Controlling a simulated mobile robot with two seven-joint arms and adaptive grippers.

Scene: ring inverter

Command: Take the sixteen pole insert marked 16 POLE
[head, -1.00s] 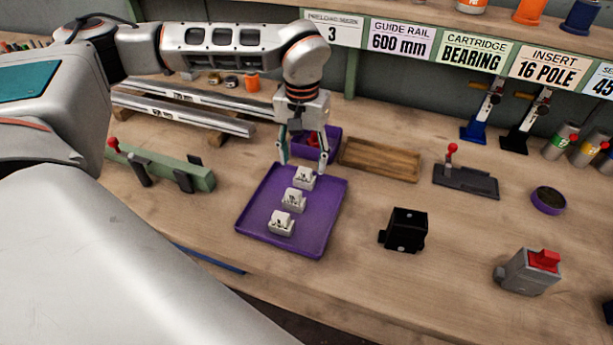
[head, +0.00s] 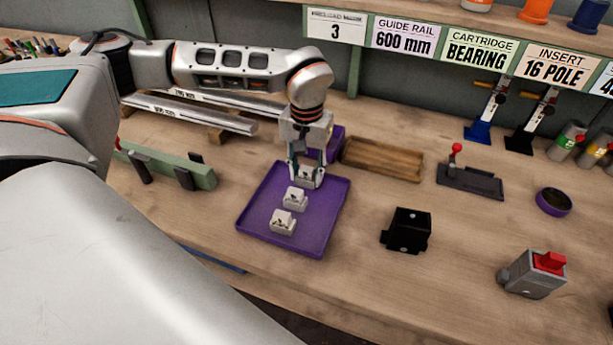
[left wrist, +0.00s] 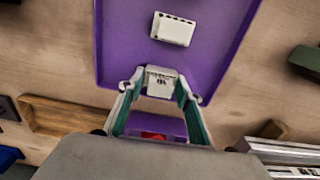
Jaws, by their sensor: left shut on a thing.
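Several small white inserts are on a purple tray (head: 325,232) on the bench. My left gripper (head: 306,180) is at the tray's far end, its fingers closed on the two sides of the farthest insert (head: 306,176). In the left wrist view that insert (left wrist: 160,82) sits between the fingertips (left wrist: 160,90), with dark print on it that is too small to read surely. A middle insert (head: 295,198) and a near insert (head: 282,221) stand free on the tray. A sign reading INSERT 16 POLE (head: 556,67) hangs on the shelf edge. My right gripper is not in view.
A purple bin (head: 335,143) is behind the gripper, beside a wooden tray (head: 383,159). A black block (head: 407,230), a red-lever fixture (head: 469,179) and a grey box with a red switch (head: 533,272) stand to the right. Rails and a green fixture (head: 203,176) lie left.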

